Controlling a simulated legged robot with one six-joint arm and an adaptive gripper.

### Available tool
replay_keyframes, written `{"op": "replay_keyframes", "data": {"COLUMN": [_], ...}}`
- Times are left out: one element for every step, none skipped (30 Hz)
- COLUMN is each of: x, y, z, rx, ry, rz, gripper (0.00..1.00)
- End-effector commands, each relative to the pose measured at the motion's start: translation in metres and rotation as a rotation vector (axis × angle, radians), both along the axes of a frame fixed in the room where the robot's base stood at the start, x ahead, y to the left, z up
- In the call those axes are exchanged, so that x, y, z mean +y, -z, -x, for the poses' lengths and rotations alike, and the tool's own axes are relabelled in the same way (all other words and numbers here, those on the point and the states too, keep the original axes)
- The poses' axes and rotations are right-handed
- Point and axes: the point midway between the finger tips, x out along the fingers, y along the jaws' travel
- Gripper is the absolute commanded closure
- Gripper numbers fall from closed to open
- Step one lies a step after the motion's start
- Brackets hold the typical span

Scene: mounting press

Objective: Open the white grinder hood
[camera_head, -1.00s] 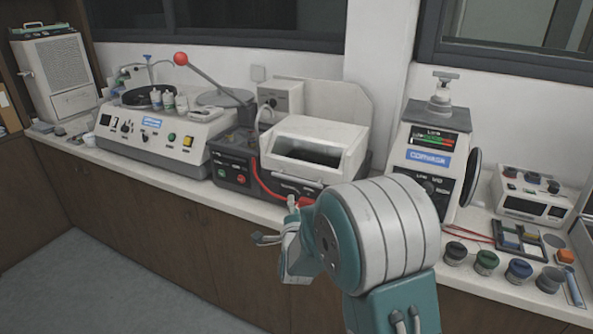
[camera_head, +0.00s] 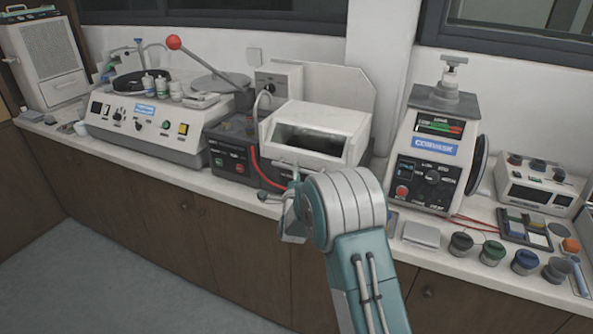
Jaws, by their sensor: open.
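The white grinder hood (camera_head: 322,117) is a boxy cover on the counter, at the middle of the view. A dark opening or window shows in its sloped front; I cannot tell which. Its lower front edge is partly behind my arm. My gripper (camera_head: 287,192) is open, in front of and below the hood's lower front, near the counter edge. It is small and partly hidden by my wrist, and I cannot tell whether it touches the hood.
A white press unit (camera_head: 432,150) stands to the right, with several small jars (camera_head: 493,252) nearer the front. Clear floor (camera_head: 110,270) lies at lower left.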

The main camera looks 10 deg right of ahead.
Motion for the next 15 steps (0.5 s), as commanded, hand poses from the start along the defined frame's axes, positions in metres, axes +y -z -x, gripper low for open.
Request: {"op": "replay_keyframes", "data": {"x": [-0.0013,-0.0017,-0.0021,-0.0024,-0.0026,-0.0028,-0.0028,-0.0029,-0.0028,-0.0028,-0.0027,-0.0026,-0.0026,-0.0026,-0.0025], "y": [-0.0008,-0.0011,-0.0018,-0.0022,-0.0025,-0.0026,-0.0025,-0.0025,-0.0025,-0.0025,-0.0025,-0.0025,-0.0025,-0.0024,-0.0024], "z": [-0.0045,-0.0063,-0.0084,-0.0095,-0.0102,-0.0108,-0.011,-0.0111,-0.011,-0.0109,-0.0109,-0.0108,-0.0108,-0.0107,-0.0108], "rx": [0.0,0.0,0.0,-0.001,-0.001,0.0,0.0,0.0,0.0,0.0,0.0,0.0,0.0,0.0,0.0], "ry": [0.0,0.0,0.0,0.0,0.0,0.0,0.0,0.0,0.0,0.0,0.0,0.0,0.0,-0.001,-0.001], "rz": [0.0,0.0,0.0,0.0,0.0,0.0,0.0,0.0,0.0,0.0,0.001,0.001,0.001,0.001,0.001], "gripper": [0.46,0.46,0.46,0.46,0.46,0.46,0.46,0.46,0.46,0.46,0.46,0.46,0.55,0.68,0.86]}}
